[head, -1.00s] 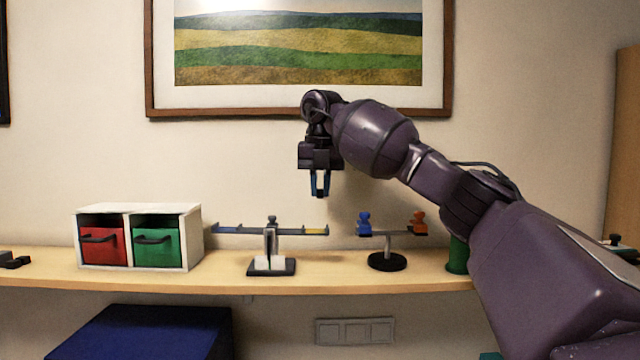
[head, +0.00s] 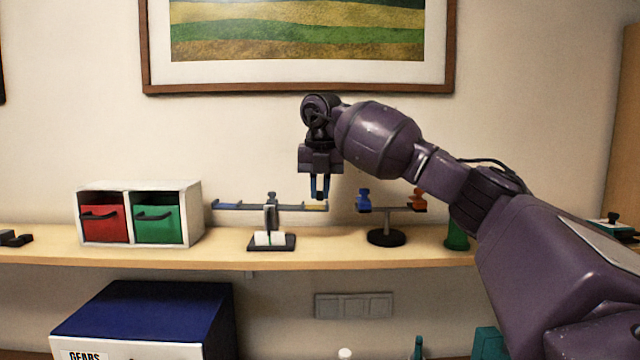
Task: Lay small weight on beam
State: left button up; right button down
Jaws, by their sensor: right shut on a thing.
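The beam (head: 245,207) lies about level on a stand with a dark base, on the wooden shelf. Its right end has a yellow section (head: 315,208). My right gripper (head: 320,192) points straight down just above that right end, its blue-tipped fingers close together. I cannot tell whether the fingertips or the weight touch the beam. My left gripper is not in view.
Right of the beam stands a second small balance (head: 386,237) with a blue figure (head: 363,200) and an orange figure (head: 417,200). A green cylinder (head: 457,238) stands behind my right arm. A white cubby (head: 193,215) with red and green drawers stands left.

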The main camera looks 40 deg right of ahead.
jog(key=shift+f, duration=0.1)
jog(key=c, duration=1.1)
grip_release()
jog(key=shift+o, duration=0.2)
notch_tip(320, 180, up, 11)
jog(key=s, duration=0.1)
jog(key=shift+a, duration=0.25)
jog(key=shift+s+f, duration=0.15)
jog(key=shift+f, duration=0.05)
